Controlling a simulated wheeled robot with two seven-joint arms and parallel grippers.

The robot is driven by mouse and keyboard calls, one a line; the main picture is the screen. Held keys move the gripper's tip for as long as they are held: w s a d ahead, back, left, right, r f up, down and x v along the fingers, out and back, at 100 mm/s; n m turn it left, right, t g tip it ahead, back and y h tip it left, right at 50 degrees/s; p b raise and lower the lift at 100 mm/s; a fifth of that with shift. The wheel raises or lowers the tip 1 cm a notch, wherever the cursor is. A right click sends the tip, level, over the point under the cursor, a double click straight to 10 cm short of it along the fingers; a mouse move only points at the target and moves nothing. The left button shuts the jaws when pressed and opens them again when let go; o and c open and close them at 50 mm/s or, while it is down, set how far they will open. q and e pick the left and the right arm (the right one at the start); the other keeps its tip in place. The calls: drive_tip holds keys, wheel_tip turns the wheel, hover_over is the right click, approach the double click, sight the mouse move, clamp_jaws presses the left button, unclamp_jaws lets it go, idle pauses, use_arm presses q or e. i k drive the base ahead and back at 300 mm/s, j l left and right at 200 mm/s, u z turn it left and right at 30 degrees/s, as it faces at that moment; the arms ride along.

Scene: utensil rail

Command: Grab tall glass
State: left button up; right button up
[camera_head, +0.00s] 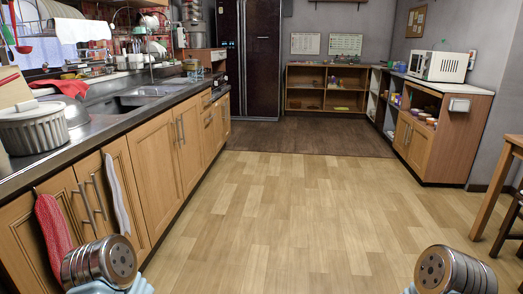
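I cannot make out a tall glass for certain. Small items stand crowded at the far end of the left counter (150,108), and a small glass-like container (192,68) is among them, too small to tell what it is. Neither gripper shows; only rounded metal parts of my two arms show at the bottom left and bottom right. Nothing is seen held.
A sink (150,91), a ribbed pot (33,127) and a dish rack (155,48) are along the left counter. A dark fridge (258,60) stands at the back. A white microwave (438,65) sits on the right cabinet. The middle floor (290,205) is clear.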

sight(199, 69)
drive_tip(key=i+z, duration=0.2)
drive_tip(key=i, duration=2.35)
drive_tip(key=i+u, duration=0.1)
drive_tip(key=i, duration=0.4)
drive_tip(key=i+l+u, duration=0.1)
drive_tip(key=i, duration=0.45)
drive_tip(key=i+l+u, duration=0.1)
drive_tip(key=i, duration=0.4)
drive_tip(key=i+l+u, duration=0.1)
drive_tip(key=i+l, duration=0.15)
drive_tip(key=i, duration=0.25)
